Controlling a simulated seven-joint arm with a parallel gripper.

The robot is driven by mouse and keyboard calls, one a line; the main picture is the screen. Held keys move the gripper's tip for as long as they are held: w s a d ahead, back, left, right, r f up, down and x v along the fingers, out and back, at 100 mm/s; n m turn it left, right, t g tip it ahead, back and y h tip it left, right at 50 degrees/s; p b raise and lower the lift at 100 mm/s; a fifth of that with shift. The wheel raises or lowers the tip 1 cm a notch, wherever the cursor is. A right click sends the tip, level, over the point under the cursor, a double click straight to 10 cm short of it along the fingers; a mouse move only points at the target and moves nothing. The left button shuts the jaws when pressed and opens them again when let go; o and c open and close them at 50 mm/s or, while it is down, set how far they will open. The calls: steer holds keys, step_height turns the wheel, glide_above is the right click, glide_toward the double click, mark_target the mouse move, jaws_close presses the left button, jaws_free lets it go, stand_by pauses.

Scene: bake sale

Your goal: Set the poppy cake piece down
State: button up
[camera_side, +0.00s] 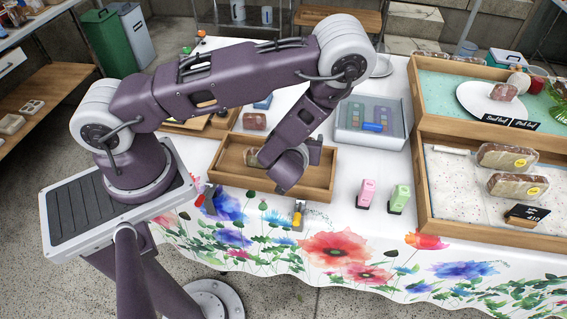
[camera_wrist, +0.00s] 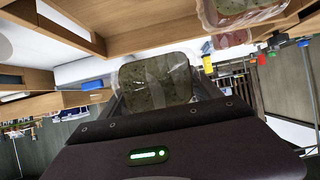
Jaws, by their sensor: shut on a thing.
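A wrapped, speckled greenish-brown cake piece (camera_wrist: 158,82), apparently the poppy cake piece, is between the fingers of my gripper in the wrist view. My gripper (camera_side: 264,159) is shut on it, low over the shallow wooden tray (camera_side: 319,187) in the side view. The piece shows there in part (camera_side: 251,157), at the left of my wrist, which hides the rest. I cannot tell whether its underside touches the tray floor.
Another wrapped piece (camera_side: 254,121) lies behind the tray; a clear-lidded box (camera_side: 371,122) stands to its right. Pink (camera_side: 367,193) and green (camera_side: 399,198) upright items stand right of the tray. Wooden display trays (camera_side: 424,190) with wrapped loaves (camera_side: 507,156) fill the right side.

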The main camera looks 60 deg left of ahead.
step_height(320, 180, down, 8)
steer(key=shift+r, duration=0.15)
steer(key=o, duration=0.8)
